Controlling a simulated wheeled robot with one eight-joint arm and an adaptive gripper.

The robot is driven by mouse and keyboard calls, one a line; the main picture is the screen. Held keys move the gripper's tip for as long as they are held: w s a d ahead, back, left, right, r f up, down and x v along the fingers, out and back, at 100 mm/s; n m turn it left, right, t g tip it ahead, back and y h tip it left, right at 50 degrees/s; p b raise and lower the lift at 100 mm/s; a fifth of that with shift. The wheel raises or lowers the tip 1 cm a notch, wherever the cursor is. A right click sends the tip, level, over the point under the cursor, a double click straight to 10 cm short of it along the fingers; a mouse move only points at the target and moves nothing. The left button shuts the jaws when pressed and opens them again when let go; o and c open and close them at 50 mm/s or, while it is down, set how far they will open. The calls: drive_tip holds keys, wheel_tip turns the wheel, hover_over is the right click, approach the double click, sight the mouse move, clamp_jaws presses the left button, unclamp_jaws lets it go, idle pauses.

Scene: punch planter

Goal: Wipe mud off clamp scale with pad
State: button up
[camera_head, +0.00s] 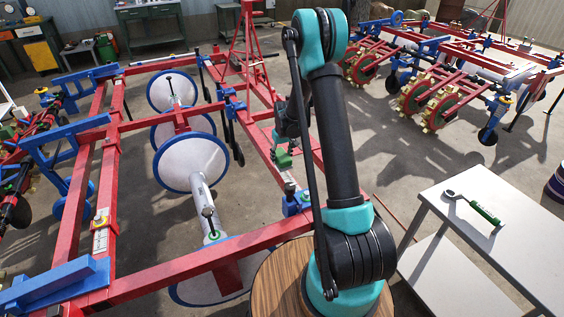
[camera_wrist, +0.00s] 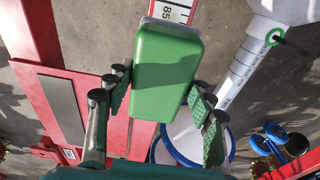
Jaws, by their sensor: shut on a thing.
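My gripper (camera_wrist: 160,84) is shut on a green block-shaped pad (camera_wrist: 167,72), with a textured finger on each side of it. In the head view my gripper (camera_head: 279,146) and the pad (camera_head: 284,160) are small and partly behind my arm, over the red frame. A white scale plate with a red edge and the number 85 (camera_wrist: 174,12) shows just beyond the pad in the wrist view. The pad hides the rest of it, and I cannot tell whether they touch. No mud is clear on the visible part.
Red beams (camera_head: 195,265) and white discs with blue rims (camera_head: 190,162) surround the work spot. Another white scale (camera_head: 101,232) is on the left beam. A round wooden top (camera_head: 275,285) stands near my arm. A grey table (camera_head: 525,235) at right holds a green-handled wrench (camera_head: 484,212).

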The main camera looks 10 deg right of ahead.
sight(281, 154)
drive_tip(key=shift+r, duration=2.3)
drive_tip(key=shift+s, duration=0.1)
